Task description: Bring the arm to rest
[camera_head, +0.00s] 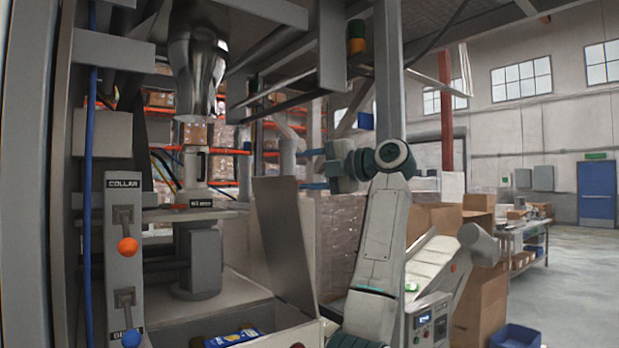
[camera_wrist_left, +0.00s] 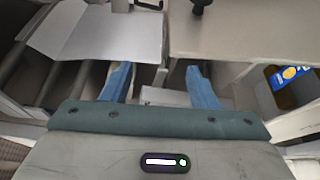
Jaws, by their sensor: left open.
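My left gripper (camera_head: 308,169) shows near the middle of the head view, raised on my pale grey arm with teal joints. Its blue fingers point to the left and stand apart. In the left wrist view both blue fingers (camera_wrist_left: 160,84) are spread wide, with nothing held between them. They appear clear of the grey surfaces beyond. My right gripper does not show in either view.
A grey frame with a lever panel (camera_head: 124,265) stands at the left, below a metal spout (camera_head: 197,75). A tilted grey plate (camera_head: 285,240) stands left of my arm. Blue-and-yellow packets (camera_head: 235,337) lie low. Cartons (camera_head: 436,218) and a blue tote (camera_head: 515,337) are right.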

